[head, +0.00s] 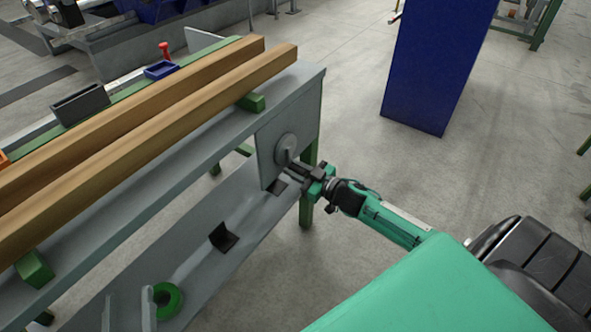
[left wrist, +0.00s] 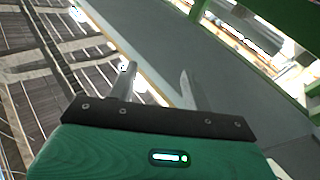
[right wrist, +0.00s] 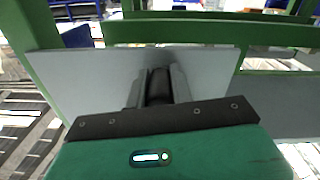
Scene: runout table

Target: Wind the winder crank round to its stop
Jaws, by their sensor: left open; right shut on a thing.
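The winder crank has a round grey hub (head: 285,148) on a grey plate (head: 267,160) at the near right end of the runout table. My right gripper (head: 305,174) reaches in from the right and is shut on the crank's dark handle. In the right wrist view the dark handle (right wrist: 158,86) stands between the two fingers, in front of the grey plate (right wrist: 100,75). The fingers partly hide the crank.
Two long wooden beams (head: 150,110) lie along the table top on green blocks (head: 252,102). A grey tray (head: 80,104), a blue tray (head: 161,70) and a red item (head: 165,50) stand behind them. A tall blue cabinet (head: 435,65) stands at the back right. A green ring (head: 166,300) is on the lower shelf.

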